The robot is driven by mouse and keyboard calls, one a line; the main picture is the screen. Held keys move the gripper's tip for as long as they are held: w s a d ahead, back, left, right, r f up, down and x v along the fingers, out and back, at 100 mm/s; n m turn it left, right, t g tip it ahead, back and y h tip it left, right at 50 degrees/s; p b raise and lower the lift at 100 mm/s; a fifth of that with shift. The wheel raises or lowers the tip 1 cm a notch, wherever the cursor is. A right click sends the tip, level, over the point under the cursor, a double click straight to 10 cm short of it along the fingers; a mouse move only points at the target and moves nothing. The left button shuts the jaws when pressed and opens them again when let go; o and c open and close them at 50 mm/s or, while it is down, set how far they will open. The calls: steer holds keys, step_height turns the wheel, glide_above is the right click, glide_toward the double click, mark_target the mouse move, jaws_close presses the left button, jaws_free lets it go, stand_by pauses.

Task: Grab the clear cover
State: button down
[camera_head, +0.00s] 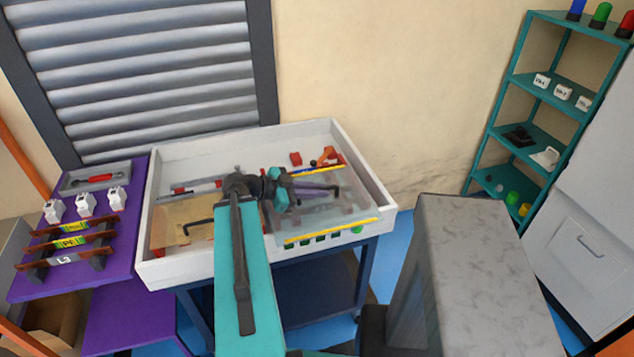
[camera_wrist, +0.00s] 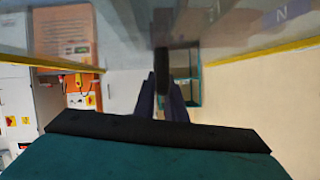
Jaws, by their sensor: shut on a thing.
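The clear cover (camera_head: 345,212) is a see-through panel with yellow strips along two edges. It is over the right half of the white tray-topped bench (camera_head: 165,262). My gripper (camera_head: 290,190) is at the cover's left part, with its fingers pointing right. In the wrist view the cover (camera_wrist: 235,30) spans the top of the picture, with yellow edges at both sides. There my gripper (camera_wrist: 166,92) is shut on a dark upright part at the cover, seemingly its handle. Whether the cover rests on the bench or hangs just above it, I cannot tell.
Red and orange parts (camera_head: 296,158) lie at the bench's back right. A purple table (camera_head: 135,200) with busbars stands at the left. A grey block-shaped column (camera_head: 470,270) stands at the front right. A teal shelf (camera_head: 515,130) is at the far right.

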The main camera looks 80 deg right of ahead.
steer(key=shift+s+a+r+p, duration=0.1)
steer(key=shift+a+r+p, duration=0.2)
steer(key=shift+p, duration=1.55)
steer(key=shift+s+a+r+p, duration=0.1)
steer(key=shift+a+p, duration=0.3)
steer(key=shift+p, duration=1.45)
steer(key=shift+s+a+f+p, duration=0.2)
steer(key=shift+a+p, duration=0.3)
steer(key=shift+p, duration=1.05)
steer(key=shift+w, duration=0.1)
